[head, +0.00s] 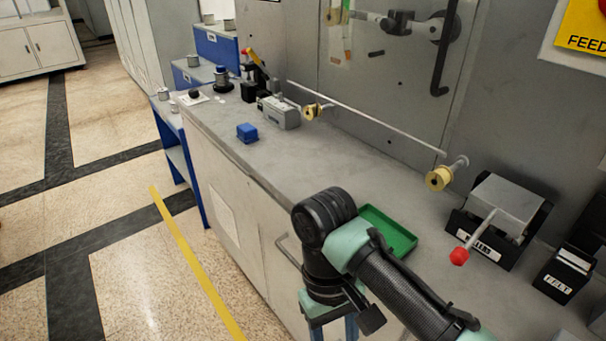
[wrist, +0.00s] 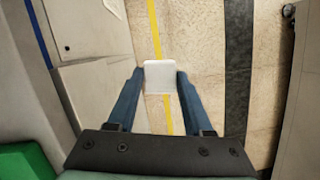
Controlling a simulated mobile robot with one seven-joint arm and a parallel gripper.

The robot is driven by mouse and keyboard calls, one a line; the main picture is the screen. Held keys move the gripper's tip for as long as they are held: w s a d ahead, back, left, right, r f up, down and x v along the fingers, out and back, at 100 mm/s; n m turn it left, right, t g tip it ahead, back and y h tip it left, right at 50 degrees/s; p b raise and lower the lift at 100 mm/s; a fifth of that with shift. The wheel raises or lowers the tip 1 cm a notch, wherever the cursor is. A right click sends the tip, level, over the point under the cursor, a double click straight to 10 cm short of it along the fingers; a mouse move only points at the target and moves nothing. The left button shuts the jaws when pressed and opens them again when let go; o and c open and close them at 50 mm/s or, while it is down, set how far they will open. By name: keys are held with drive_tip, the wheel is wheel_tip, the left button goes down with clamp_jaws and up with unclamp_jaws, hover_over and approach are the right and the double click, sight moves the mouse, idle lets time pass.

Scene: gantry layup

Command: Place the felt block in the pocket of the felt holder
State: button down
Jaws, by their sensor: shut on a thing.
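My gripper (wrist: 161,84) is shut on a white felt block (wrist: 159,70), which sits between the two blue fingertips in the wrist view. In the head view the blue fingers (head: 335,328) point down at the bottom edge, in front of the counter; the fingertips and the block are cut off there. The felt holder (head: 558,284) is a black box with a FELT label at the right end of the counter, well to the right of my gripper. White pieces show in its top; its pocket is hard to make out.
A green tray (head: 398,236) lies on the counter (head: 330,160) just behind my wrist. A black-and-grey device with a red-knobbed lever (head: 459,256) stands left of the holder. A thin rod with yellow spools (head: 439,179) runs along the back. A blue block (head: 247,132) sits farther left.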

drive_tip(key=s+a+f+m+y, duration=0.1)
drive_tip(key=s+a+f+m, duration=0.1)
drive_tip(key=a+f+m, duration=0.35)
wheel_tip(320, 180, up, 10)
drive_tip(key=s+p, duration=0.1)
drive_tip(key=p, duration=1.7)
drive_tip(key=shift+d+n, duration=0.2)
drive_tip(key=shift+n, duration=0.15)
